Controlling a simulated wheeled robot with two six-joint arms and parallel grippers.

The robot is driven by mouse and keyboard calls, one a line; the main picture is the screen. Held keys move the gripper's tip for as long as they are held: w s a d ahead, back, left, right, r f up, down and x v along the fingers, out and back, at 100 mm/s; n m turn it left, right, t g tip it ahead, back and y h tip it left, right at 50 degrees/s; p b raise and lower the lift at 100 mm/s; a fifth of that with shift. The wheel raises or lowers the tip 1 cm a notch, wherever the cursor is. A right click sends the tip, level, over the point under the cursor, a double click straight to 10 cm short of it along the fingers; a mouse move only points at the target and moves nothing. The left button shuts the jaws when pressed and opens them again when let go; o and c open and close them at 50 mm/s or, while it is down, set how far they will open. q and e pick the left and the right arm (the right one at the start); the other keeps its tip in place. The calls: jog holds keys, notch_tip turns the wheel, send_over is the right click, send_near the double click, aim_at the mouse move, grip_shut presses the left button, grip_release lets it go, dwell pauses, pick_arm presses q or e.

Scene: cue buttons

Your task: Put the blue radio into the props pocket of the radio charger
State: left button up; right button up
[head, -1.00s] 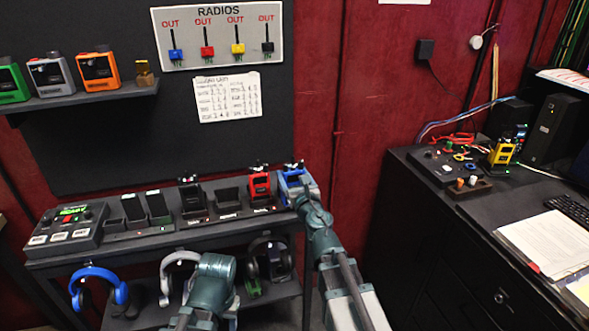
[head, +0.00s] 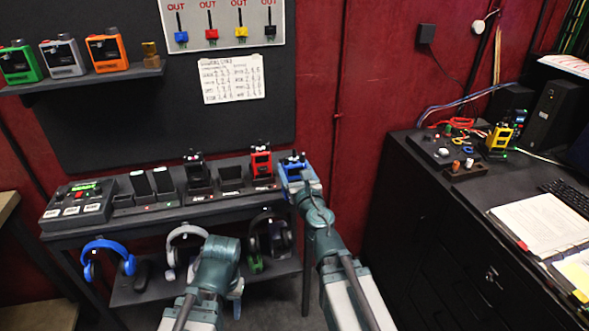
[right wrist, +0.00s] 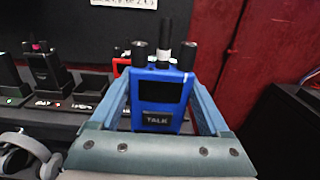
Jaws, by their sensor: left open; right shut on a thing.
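My right gripper (right wrist: 160,105) is shut on the blue radio (right wrist: 162,98), upright with its "TALK" face and antenna showing. In the head view the blue radio (head: 293,163) is at the charger's right end, beside the red radio (head: 261,165). The radio charger (head: 150,204) is a dark row of pockets on the stand. An empty pocket (head: 231,174) lies between the black radio (head: 197,172) and the red one. Pocket labels are too small to read. My left gripper (head: 238,288) is low in front of the stand, open, its fingers mostly hidden.
A control box (head: 78,205) stands left of the charger. Blue headphones (head: 106,259) and grey headphones (head: 186,250) hang below. A yellow radio (head: 499,138) stands on the right desk (head: 440,190).

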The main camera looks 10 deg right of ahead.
jog(key=shift+r+p, duration=3.8)
jog(key=shift+r, duration=0.05)
jog(key=shift+f, duration=0.1)
